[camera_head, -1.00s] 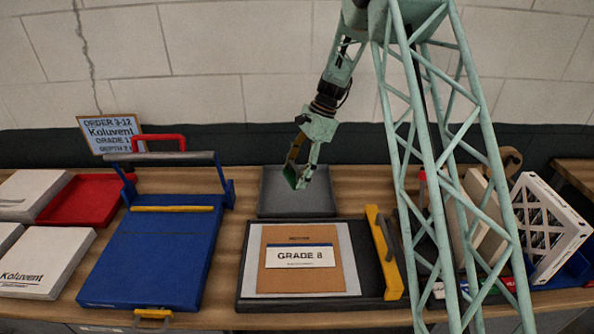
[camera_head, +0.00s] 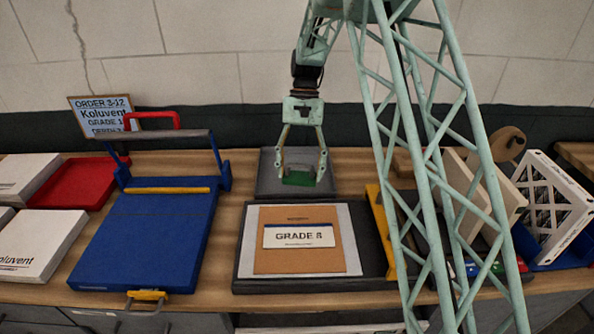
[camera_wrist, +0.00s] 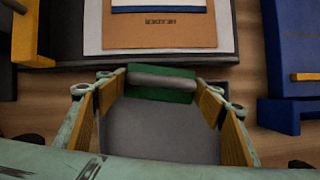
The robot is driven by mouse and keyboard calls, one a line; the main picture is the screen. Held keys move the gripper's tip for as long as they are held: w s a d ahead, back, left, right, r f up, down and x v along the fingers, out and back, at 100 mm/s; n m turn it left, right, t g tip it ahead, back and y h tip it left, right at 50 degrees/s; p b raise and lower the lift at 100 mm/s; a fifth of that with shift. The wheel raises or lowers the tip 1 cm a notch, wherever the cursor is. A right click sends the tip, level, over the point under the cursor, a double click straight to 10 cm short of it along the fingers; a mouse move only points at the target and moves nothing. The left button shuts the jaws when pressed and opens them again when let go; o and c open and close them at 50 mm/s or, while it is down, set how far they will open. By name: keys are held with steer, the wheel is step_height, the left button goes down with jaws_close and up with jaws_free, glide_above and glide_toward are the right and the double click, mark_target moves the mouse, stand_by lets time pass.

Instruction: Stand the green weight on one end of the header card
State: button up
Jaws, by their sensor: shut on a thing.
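The green weight (camera_head: 299,178) is a small green block held between the fingertips of my gripper (camera_head: 303,172), above the grey tray. In the wrist view the weight (camera_wrist: 160,86) spans between the two padded fingers and has a grey bar along it. The header card (camera_head: 297,262) is a brown card lying flat on a pale sheet, with a white GRADE 8 label on it. In the wrist view the card (camera_wrist: 163,35) lies just beyond the weight, apart from it. My fingers are shut on the weight's two ends.
A dark board (camera_head: 244,279) carries the pale sheet and card, with a yellow bar (camera_head: 379,231) at its right. The empty grey tray (camera_head: 267,183) lies behind it. A blue press (camera_head: 145,240) stands left. White filters (camera_head: 556,205) stand right.

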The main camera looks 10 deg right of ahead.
mark_target(306, 179)
steer(key=shift+s+d+r+n+h+b, duration=0.1)
steer(key=shift+s+d+n+h+b, duration=0.15)
steer(key=shift+s+n, duration=0.35)
steer(key=shift+s+d+n+h+b, duration=0.2)
steer(key=shift+s+n+h+b, duration=0.15)
steer(key=shift+n, duration=0.5)
steer(key=shift+s+d+r+n+h+b, duration=0.1)
steer(key=shift+s+d+n+h+b, duration=0.15)
steer(key=shift+s+n, duration=0.35)
steer(key=shift+w, duration=0.15)
